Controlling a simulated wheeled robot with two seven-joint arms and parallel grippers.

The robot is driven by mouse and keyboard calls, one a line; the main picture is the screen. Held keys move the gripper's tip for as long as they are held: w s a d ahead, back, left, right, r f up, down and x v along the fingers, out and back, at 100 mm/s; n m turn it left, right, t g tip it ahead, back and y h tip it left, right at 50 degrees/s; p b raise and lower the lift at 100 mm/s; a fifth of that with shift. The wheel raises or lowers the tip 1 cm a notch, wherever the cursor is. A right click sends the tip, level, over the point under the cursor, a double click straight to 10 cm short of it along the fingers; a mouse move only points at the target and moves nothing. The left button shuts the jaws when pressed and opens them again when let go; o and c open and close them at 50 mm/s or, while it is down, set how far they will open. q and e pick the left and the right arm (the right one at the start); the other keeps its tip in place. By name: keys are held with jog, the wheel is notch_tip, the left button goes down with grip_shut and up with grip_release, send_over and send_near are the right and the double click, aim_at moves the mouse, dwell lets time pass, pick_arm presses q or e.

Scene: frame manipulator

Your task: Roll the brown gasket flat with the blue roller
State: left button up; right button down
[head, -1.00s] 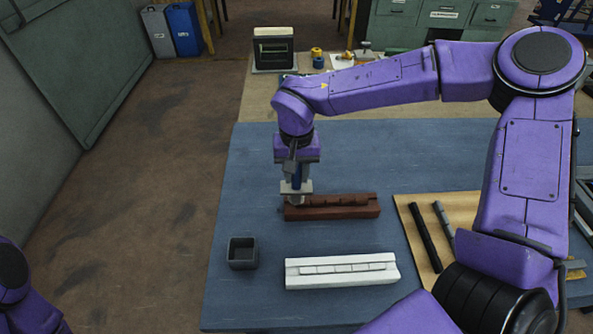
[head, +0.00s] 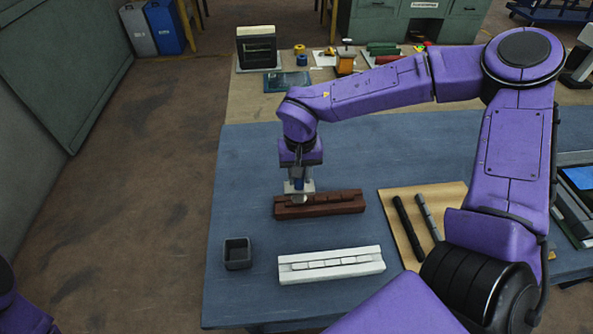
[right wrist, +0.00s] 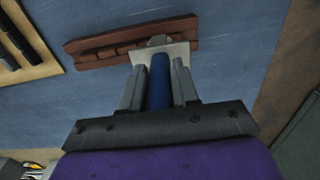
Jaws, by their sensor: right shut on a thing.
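The brown frame block (head: 345,203) lies on the blue mat, with a row of brown gasket segments along its top groove. In the right wrist view the brown block (right wrist: 95,46) runs across the upper part. My right gripper (head: 299,184) is above the block's left part, pointing down. It is shut on the blue handle of the roller (right wrist: 159,83). The roller's pale plate and grey wheel are at the block's top; the plate hides part of the groove, and I cannot tell how firmly the wheel touches. My left gripper is out of view.
A white frame block (head: 330,267) lies in front of the brown one, and a small dark open box (head: 237,254) stands to its left. A tan board (head: 430,255) with a black rod (head: 407,228) and a grey rod is on the right.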

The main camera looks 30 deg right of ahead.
jog(key=shift+s+d+r+p, duration=0.1)
jog(key=shift+s+d+p, duration=0.25)
jog(key=shift+d+p, duration=0.4)
jog(key=shift+s+d+p, duration=0.35)
jog(key=shift+d+p, duration=0.15)
jog(key=shift+p, duration=0.35)
jog(key=d, duration=0.1)
jog(key=s+d, duration=0.1)
jog(key=d, duration=0.1)
jog(key=shift+s, duration=0.1)
jog(key=shift+s+d, duration=0.4)
jog(key=shift+d, duration=0.35)
jog(key=shift+s+d, duration=0.35)
jog(key=shift+d, duration=0.4)
jog(key=shift+d, duration=0.1)
